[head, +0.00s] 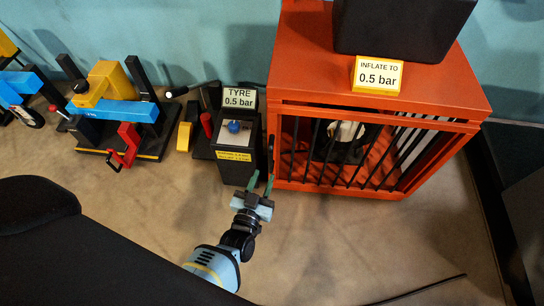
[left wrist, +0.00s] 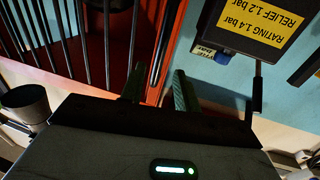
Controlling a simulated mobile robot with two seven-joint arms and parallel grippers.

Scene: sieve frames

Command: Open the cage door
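The orange cage (head: 440,84) stands at the right in the head view. Its barred front door (head: 345,187) looks shut, with black upright bars (left wrist: 95,45) that also show in the left wrist view. A dark upright handle (head: 271,144) is at the door's left edge; it appears as a dark bar (left wrist: 165,45) in the left wrist view. My left gripper (head: 261,182) is just below and in front of the handle. Its two green fingers (left wrist: 159,90) are apart, with nothing visibly held between them. The handle lies beyond the fingertips. My right gripper is out of view.
A black pump unit (head: 236,172) with a yellow label stands close left of the cage. A dark box (head: 400,30) and a yellow sign (head: 378,76) are on the cage top. A blue-and-yellow stand (head: 112,108) is farther left. Floor before the cage is mostly clear.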

